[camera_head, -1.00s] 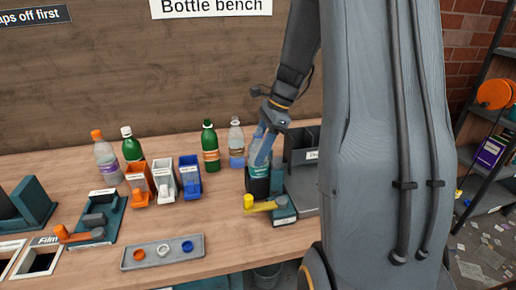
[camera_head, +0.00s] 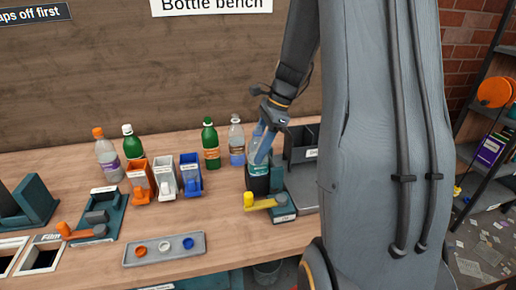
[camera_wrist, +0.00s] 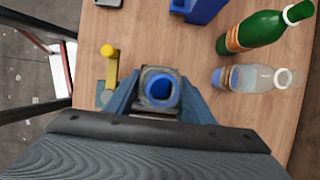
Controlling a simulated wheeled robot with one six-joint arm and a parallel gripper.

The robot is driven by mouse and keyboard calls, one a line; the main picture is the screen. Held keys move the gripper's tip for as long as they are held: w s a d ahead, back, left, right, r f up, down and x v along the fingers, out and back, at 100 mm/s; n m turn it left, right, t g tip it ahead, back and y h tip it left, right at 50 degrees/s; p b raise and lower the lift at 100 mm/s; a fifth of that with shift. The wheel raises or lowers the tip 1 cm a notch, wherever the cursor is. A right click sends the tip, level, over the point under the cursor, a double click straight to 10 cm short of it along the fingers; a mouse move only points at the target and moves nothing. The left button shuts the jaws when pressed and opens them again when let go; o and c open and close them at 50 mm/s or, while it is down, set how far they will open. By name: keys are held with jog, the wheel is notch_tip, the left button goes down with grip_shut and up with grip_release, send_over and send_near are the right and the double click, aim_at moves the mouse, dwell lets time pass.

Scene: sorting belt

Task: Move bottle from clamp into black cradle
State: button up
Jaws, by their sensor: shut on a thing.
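A clear bottle with a teal label (camera_head: 258,169) stands upright in the black holder (camera_head: 257,185) of a clamp with a yellow lever (camera_head: 262,203). My gripper (camera_head: 262,150) is shut on the bottle's upper part from above. In the wrist view, my gripper (camera_wrist: 160,89) has a blue finger on each side of the bottle's round blue top (camera_wrist: 160,88); the yellow lever (camera_wrist: 109,58) is to its left. My fingers hide part of the bottle in the head view. I cannot tell which thing is the black cradle.
A clear bottle (camera_head: 237,145) and a green bottle (camera_head: 210,148) stand close left of my gripper. A dark open bin (camera_head: 301,143) is close right. Orange, white and blue bins (camera_head: 191,180) and a grey cap tray (camera_head: 164,250) lie left. Bench space in front of the clamp is clear.

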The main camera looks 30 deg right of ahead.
jog(key=shift+f, duration=0.1)
jog(key=shift+f, duration=0.7)
jog(key=o, duration=1.5)
jog(key=shift+b+v, duration=0.9)
jog(key=shift+v, duration=3.05)
